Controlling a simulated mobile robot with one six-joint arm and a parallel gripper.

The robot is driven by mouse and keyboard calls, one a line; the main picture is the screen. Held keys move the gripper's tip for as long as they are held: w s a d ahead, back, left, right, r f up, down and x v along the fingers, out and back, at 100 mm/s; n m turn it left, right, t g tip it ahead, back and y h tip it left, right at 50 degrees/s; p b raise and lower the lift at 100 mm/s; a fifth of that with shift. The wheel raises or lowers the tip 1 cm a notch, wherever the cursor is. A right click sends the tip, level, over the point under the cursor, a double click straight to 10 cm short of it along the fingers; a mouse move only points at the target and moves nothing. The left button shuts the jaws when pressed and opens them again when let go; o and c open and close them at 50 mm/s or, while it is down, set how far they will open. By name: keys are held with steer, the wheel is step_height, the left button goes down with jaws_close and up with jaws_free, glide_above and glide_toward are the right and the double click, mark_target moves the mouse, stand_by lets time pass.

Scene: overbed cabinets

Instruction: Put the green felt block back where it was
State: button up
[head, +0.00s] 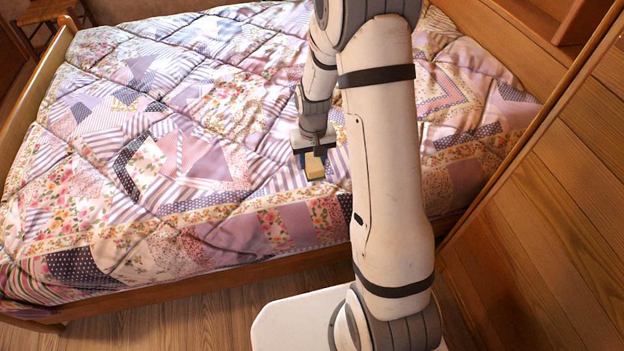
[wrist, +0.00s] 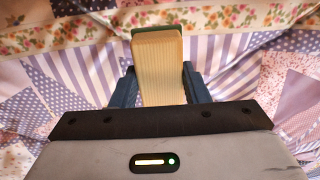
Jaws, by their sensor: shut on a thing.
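The green felt block (wrist: 158,68) is held between the two dark fingers of my gripper (wrist: 160,84) in the wrist view. Its large face towards the camera is pale, ribbed and yellowish. A thin green layer shows along its far edge. In the head view the block (head: 315,168) is a small yellow shape at the end of my gripper (head: 311,158), over the near right part of the bed. I cannot tell whether the block touches the quilt or hangs just above it.
A patchwork quilt (head: 190,150) covers the bed, with soft folds and no loose objects in sight. A wooden bed frame (head: 200,284) runs along the near side. Wooden panelling (head: 540,200) stands close on the right. A wooden chair (head: 52,12) is at the far left.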

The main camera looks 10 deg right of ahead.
mark_target(313, 160)
step_height(313, 160, down, 6)
steer(key=shift+f+b, duration=0.15)
steer(key=shift+b, duration=0.55)
steer(key=shift+c, duration=0.6)
steer(key=o, duration=1.2)
steer(key=shift+o, duration=0.2)
step_height(313, 160, up, 12)
steer(key=p, duration=0.3)
steer(key=shift+s, duration=0.1)
steer(key=s+r+t, duration=0.1)
steer(key=s+r, duration=1.5)
steer(key=s, duration=0.5)
